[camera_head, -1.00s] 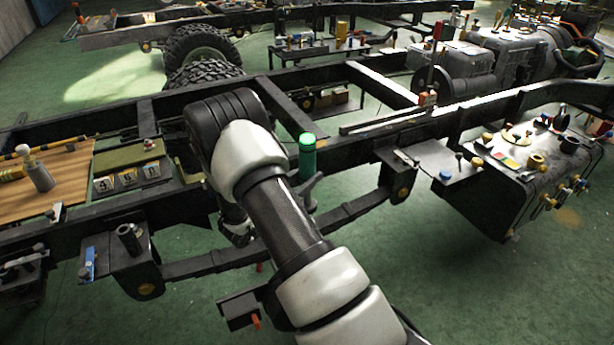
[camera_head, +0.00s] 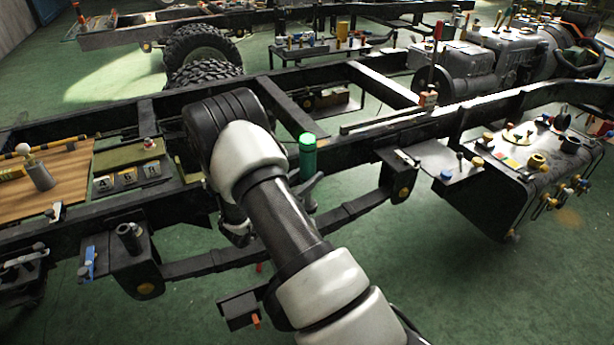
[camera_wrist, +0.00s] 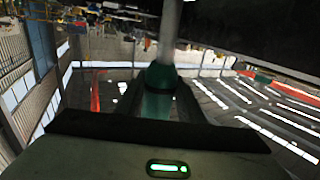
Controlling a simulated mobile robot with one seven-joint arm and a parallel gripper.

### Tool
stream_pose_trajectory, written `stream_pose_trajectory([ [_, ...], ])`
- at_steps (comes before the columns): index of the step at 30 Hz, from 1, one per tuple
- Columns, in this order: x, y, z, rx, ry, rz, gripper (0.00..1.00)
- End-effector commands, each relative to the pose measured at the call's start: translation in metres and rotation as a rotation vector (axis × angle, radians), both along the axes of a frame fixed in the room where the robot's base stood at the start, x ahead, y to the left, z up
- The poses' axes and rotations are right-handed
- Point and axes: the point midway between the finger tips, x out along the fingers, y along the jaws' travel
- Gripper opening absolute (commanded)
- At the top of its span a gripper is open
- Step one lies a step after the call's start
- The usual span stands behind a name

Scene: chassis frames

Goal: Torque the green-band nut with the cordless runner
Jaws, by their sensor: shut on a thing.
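In the wrist view my gripper (camera_wrist: 155,112) is shut on a dark green body with a grey shaft (camera_wrist: 169,35) running up from it; I take this to be the cordless runner. In the head view a green cylinder with a bright green top (camera_head: 307,155) stands upright just right of my arm, beside the near frame rail. Its lower part meets a grey piece and my arm hides what joins them; it may be the held runner. I cannot make out a green-banded nut in either view.
A tank (camera_head: 515,190) with several fittings is at right. Green floor is open in front.

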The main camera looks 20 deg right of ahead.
Motion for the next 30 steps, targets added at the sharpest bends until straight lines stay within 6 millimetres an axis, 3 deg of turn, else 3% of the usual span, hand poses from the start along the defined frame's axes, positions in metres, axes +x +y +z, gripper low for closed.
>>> stream_pose_trajectory([
  [30, 0.001, -0.001, -0.009, -0.004, -0.004, -0.001, 0.00],
])
